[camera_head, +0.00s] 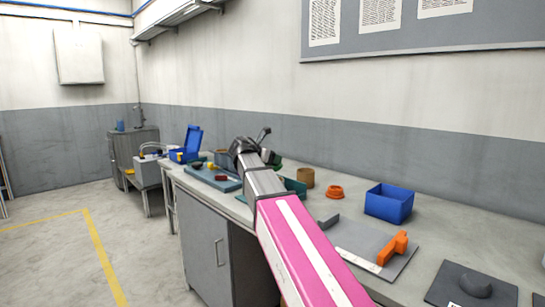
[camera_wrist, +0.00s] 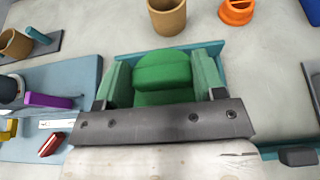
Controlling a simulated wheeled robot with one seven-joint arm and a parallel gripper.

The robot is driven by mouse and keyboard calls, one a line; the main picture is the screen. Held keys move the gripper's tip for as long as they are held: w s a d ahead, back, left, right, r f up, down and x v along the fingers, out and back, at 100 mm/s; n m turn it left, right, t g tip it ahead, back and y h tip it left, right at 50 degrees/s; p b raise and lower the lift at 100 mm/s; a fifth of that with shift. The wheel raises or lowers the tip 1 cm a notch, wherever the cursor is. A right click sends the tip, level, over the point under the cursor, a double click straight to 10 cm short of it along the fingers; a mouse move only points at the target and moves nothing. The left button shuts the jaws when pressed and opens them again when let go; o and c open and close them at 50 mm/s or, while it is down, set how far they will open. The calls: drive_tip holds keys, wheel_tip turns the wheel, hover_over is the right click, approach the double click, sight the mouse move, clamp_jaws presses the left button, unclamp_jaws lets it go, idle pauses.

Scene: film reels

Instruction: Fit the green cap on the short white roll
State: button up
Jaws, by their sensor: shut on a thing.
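The green cap (camera_wrist: 163,75) is in the wrist view, held between the two green finger pads of my gripper (camera_wrist: 163,68). My gripper is shut on it, above or in front of a teal tray (camera_wrist: 228,50); the gap below the cap cannot be judged. In the head view my own arm hides most of the gripper and the cap. I cannot make out the short white roll with certainty in either view. A pale rounded thing with a dark part (camera_wrist: 10,90) is cut off at the left edge of the wrist view.
A tan cylinder (camera_head: 305,178), an orange ring-like part (camera_head: 334,192) and a blue bin (camera_head: 389,203) stand along the bench. A grey plate (camera_head: 360,239) bears an orange part (camera_head: 394,247). A blue mat (camera_wrist: 60,80) with small items lies left. Bare bench shows between them.

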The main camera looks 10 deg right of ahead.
drive_tip(key=shift+f, duration=2.2)
drive_tip(key=shift+f, duration=0.55)
drive_tip(key=o, duration=0.6)
drive_tip(key=shift+o, duration=0.2)
drive_tip(key=v, duration=1.1)
drive_tip(key=shift+a, duration=0.15)
